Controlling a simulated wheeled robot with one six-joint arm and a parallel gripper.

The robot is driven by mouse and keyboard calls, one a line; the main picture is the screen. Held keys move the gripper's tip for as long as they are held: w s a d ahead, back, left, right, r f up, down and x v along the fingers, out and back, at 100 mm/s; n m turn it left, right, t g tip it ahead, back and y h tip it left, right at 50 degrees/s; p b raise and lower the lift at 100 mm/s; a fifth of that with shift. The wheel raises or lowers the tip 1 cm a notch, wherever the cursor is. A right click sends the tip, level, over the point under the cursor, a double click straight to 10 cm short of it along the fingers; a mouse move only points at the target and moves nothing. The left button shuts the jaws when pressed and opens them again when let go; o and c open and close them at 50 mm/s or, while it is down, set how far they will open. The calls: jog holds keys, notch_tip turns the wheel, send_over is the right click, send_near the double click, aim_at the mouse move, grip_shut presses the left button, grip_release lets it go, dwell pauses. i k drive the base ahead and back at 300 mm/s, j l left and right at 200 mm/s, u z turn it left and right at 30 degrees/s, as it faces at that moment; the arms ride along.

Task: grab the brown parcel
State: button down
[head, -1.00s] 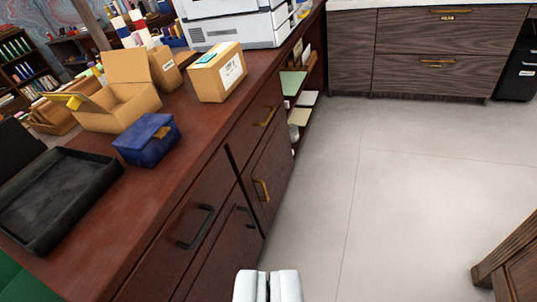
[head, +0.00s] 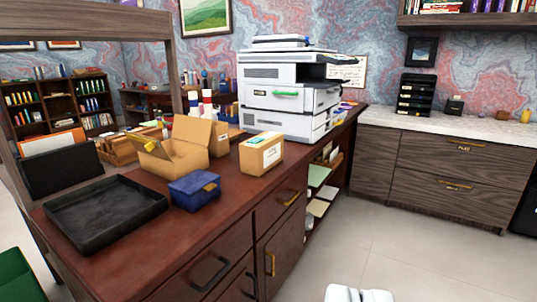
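The brown parcel (head: 261,154) is a closed cardboard box with a white label on its side and a blue-green patch on top. It stands on the dark red-brown desk (head: 130,253), in front of the printer. My gripper (head: 359,292) shows only as two white fingertips at the bottom edge, right of the desk and in front of the floor. It is well apart from the parcel and holds nothing visible. The fingertips look close together with a narrow dark line between them.
An open cardboard box (head: 183,150), a blue box (head: 194,190) and a black tray (head: 106,214) stand left of the parcel. A white printer (head: 290,92) stands behind it. A pale counter (head: 440,130) is at the right. The floor (head: 410,250) is clear.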

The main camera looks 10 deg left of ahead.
aim_at(256, 159)
jog(key=i+l+u, duration=0.2)
jog(key=i, duration=0.55)
jog(key=i+l+u, duration=0.2)
jog(key=i+l, duration=0.35)
jog(key=i, duration=0.2)
jog(key=i+l+u, duration=0.2)
jog(key=i+l, duration=0.35)
jog(key=i, duration=0.1)
